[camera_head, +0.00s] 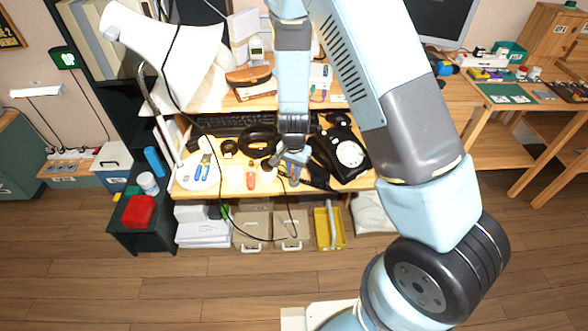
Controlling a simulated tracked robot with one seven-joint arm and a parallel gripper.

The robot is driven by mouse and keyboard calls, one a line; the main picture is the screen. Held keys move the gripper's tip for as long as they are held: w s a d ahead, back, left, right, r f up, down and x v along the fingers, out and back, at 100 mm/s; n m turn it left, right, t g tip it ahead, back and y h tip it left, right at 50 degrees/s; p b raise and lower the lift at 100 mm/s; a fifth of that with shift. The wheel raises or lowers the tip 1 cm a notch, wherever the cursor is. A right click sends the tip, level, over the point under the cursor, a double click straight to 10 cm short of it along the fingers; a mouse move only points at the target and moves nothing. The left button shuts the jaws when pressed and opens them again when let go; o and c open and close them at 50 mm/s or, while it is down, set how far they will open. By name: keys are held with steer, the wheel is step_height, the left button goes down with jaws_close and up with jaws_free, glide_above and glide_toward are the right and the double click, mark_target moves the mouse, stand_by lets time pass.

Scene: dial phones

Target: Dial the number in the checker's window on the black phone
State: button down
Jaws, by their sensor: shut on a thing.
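The black phone (326,146) stands on the desk, right of the middle, with its pale round dial (351,154) facing up. My gripper (291,170) points down just left of the phone, low over the front part of the desk. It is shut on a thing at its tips. A long dark piece (318,184) that looks like the phone's handset lies by the tips and runs right, in front of the phone. The exact grip is too small to make out. I cannot tell which device is the checker, and no number can be read.
A black keyboard (232,124) and a black ring-shaped thing (257,141) lie left of my gripper. A white plate with blue-handled tools (203,168) is at the desk's left end. A white lamp (165,50) overhangs the left side. Crates (252,226) stand below. Open floor lies in front.

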steer(key=shift+f, duration=0.65)
steer(key=c, duration=1)
jaws_free()
steer(key=shift+c, duration=0.2)
steer(key=shift+r, duration=0.15)
step_height(320, 180, up, 14)
steer(key=shift+f, duration=0.25)
